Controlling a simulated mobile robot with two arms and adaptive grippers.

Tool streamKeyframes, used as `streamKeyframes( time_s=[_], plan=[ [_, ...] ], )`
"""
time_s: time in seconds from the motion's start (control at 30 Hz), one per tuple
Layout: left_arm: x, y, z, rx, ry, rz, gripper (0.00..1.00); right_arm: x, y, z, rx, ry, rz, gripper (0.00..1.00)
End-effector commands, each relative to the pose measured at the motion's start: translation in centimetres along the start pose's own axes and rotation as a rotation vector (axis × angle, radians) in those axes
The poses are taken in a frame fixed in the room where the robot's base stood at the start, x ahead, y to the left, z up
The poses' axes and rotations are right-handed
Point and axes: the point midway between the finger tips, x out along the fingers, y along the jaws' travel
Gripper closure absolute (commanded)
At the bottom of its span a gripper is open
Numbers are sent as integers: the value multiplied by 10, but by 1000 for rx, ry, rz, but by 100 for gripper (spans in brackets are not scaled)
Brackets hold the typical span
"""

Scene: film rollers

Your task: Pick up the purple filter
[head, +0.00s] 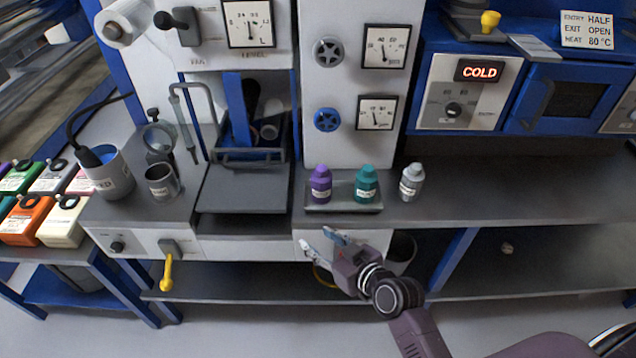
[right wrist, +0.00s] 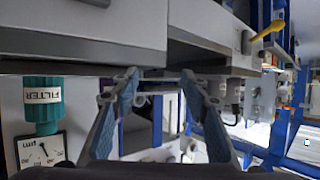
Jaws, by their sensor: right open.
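The purple filter (head: 320,184) is a small bottle standing upright at the left end of a small grey tray (head: 344,209) on the counter. A teal filter (head: 366,184) stands beside it on the same tray, to the right. My right gripper (head: 319,241) is open and empty, in front of the counter edge and below the purple filter, apart from it. In the right wrist view, both fingers (right wrist: 158,80) are spread. The teal filter, with its label upside down, shows at the left there (right wrist: 42,105). I cannot clearly make out the purple filter in that view. My left gripper is not in view.
A grey bottle (head: 411,182) stands on the counter right of the tray. A metal cup (head: 162,182) and a labelled bucket (head: 108,172) stand at the left. A dark plate (head: 244,188) is left of the tray. The counter to the right (head: 500,190) is clear.

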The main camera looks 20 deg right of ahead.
Motion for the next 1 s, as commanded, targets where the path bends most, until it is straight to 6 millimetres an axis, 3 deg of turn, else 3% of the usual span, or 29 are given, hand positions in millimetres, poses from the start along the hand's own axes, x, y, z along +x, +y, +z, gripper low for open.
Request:
streamKeyframes(
  time_s=[0.13, 0.3, 0.47, 1.0],
  plan=[
    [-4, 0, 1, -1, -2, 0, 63, 11, 32, -58, 7, 190, 83, 58],
    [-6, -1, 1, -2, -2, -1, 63, 11, 69, -101, 20, 339, 194, 58],
    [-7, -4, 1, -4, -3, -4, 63, 16, 81, -113, 27, 375, 227, 58],
    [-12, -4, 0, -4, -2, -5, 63, 75, 98, -131, 25, 373, 225, 58]
  ],
)
